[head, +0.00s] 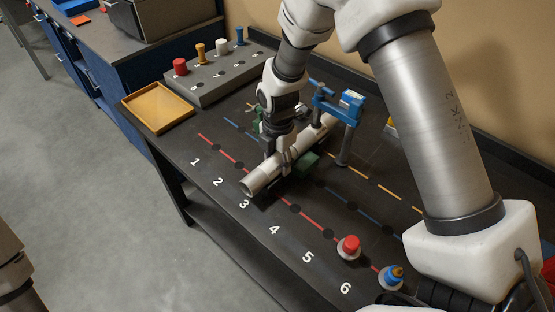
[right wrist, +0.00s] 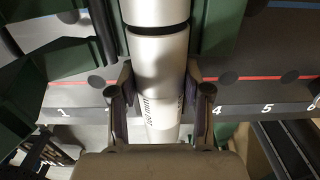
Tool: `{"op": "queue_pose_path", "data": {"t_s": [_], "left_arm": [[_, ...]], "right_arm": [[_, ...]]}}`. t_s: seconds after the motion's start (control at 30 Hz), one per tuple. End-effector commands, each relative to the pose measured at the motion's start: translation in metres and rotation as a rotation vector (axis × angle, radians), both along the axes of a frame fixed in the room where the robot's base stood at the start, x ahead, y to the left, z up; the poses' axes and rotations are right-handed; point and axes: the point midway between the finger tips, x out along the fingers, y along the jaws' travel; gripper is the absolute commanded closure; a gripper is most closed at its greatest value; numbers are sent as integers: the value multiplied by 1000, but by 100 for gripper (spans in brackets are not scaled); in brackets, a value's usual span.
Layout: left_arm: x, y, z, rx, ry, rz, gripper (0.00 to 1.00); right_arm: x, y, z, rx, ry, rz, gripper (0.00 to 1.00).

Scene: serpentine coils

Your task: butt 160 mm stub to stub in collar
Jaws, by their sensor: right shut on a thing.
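My right gripper (head: 278,160) is shut on a pale metal tube (head: 262,177), which lies slanting over the dark bench. In the right wrist view my gripper (right wrist: 160,100) has one finger on each side of the tube (right wrist: 158,75), and printed marking, seemingly with 160 mm, shows on it. Beyond the fingers a dark line separates this tube from another pale tube section (right wrist: 155,12); I cannot tell whether it is a gap. Green blocks (head: 307,163) flank the tubes. A blue clamp-like fixture (head: 336,104) stands on a grey post by the far end. I cannot make out the collar clearly. My left gripper is not in view.
A grey block (head: 215,82) with several coloured pegs and a yellow tray (head: 158,107) stand at the back left. A red-capped piece (head: 348,247) and a blue-capped piece (head: 391,276) stand near numbers 5 and 6. Red, blue and orange lines mark the bench.

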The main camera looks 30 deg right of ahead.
Motion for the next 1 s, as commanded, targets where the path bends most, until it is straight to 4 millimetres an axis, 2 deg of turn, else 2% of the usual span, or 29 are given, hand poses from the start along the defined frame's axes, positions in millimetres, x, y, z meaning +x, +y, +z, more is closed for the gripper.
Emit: {"op": "queue_pose_path", "data": {"t_s": [0.87,0.9,0.97,1.0], "left_arm": [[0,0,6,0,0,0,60],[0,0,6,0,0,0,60],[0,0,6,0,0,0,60],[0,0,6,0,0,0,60]], "right_arm": [[3,-7,1,0,-2,0,100],[3,-7,1,0,-2,0,48],[3,-7,1,0,-2,0,27],[3,-7,1,0,-2,0,22]]}}
